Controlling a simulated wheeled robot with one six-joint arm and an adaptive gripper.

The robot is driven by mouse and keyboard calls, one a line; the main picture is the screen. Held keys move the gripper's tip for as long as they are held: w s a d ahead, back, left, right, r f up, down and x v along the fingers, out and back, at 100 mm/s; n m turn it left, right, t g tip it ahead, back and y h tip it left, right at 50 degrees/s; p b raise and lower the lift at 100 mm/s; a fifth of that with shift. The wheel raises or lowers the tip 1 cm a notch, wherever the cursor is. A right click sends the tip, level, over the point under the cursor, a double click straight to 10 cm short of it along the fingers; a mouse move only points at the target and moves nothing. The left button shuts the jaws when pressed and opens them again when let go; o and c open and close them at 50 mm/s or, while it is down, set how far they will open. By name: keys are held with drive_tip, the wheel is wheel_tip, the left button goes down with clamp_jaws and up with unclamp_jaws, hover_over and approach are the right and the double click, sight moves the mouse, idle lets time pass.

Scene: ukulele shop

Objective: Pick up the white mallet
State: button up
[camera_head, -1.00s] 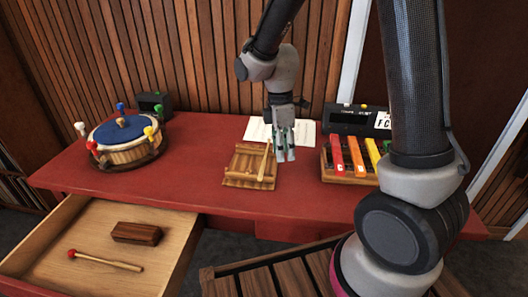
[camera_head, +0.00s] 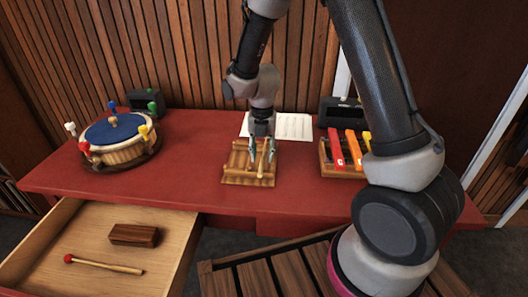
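A pale wooden stick, likely the mallet's handle (camera_head: 262,167), lies lengthwise on a slatted wooden rack (camera_head: 236,172) in the middle of the red table. Its far end is hidden by my gripper, so I cannot make out a white head. My gripper (camera_head: 262,157) points down over the rack, with its fingers apart on either side of the stick. I cannot tell whether they touch it.
A blue-topped drum (camera_head: 117,130) with coloured knobs, one white, stands at left. A xylophone (camera_head: 340,160) with coloured bars stands at right. A paper sheet (camera_head: 292,126) lies behind. The open drawer (camera_head: 75,232) holds a red-headed mallet (camera_head: 105,265) and a wooden block (camera_head: 134,235).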

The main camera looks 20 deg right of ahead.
wheel_tip(320, 180, down, 2)
drive_tip(key=shift+f, duration=0.1)
drive_tip(key=shift+c, duration=0.5)
clamp_jaws()
